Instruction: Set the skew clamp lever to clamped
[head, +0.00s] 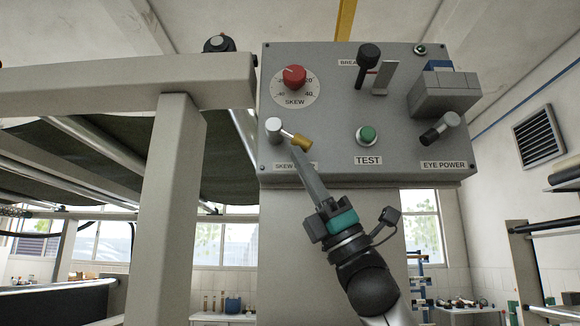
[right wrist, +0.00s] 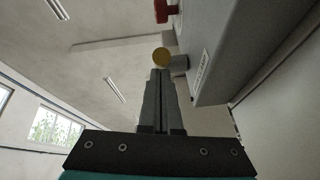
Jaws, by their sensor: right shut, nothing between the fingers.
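The skew clamp lever (head: 276,130) is at the lower left of the grey control panel. It has a silver hub and a short arm with a brass-coloured tip (head: 301,143), pointing right and slightly down. In the right wrist view the round brass tip (right wrist: 161,57) shows just beyond my fingertips. My right gripper (head: 297,152) is shut and empty, reaching up from below with its fingertips at or close to the lever; I cannot tell whether they touch. The fingers partly hide the SKEW label (head: 283,166) under the lever. My left gripper is not in view.
The grey panel (head: 330,110) also carries a red skew dial (head: 294,77), a black-knobbed brake lever (head: 368,55), a green test button (head: 367,135) and an eye power lever (head: 440,128). A beige machine frame (head: 170,150) stands at the left.

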